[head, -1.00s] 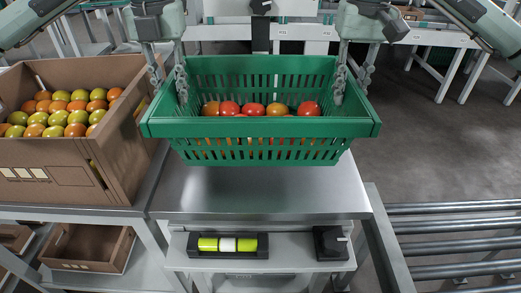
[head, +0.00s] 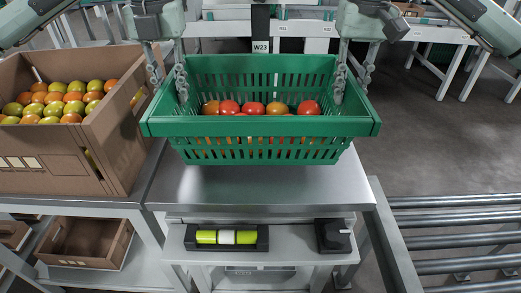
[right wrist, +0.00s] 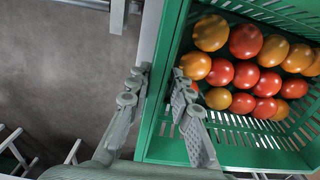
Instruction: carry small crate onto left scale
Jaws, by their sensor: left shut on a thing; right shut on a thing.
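The green slatted small crate (head: 260,128) holds several red and orange tomatoes. It hangs level in the middle of the head view, seen above a metal tabletop. My left gripper (head: 170,88) is shut on its left wall and my right gripper (head: 351,86) on its right wall, each with fingers on both sides of the wall. The right wrist view shows my right gripper (right wrist: 160,92) astride the wall of the crate (right wrist: 172,50). A dark post with a W23 label (head: 260,47) stands behind the crate. I cannot make out a scale for certain.
The bare metal tabletop (head: 260,188) lies below the crate. A cardboard box (head: 60,172) of green and orange tomatoes stands close at left. A lower shelf carries a yellow-green roll (head: 226,237) and a black device (head: 333,236). A roller conveyor (head: 455,222) is at right.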

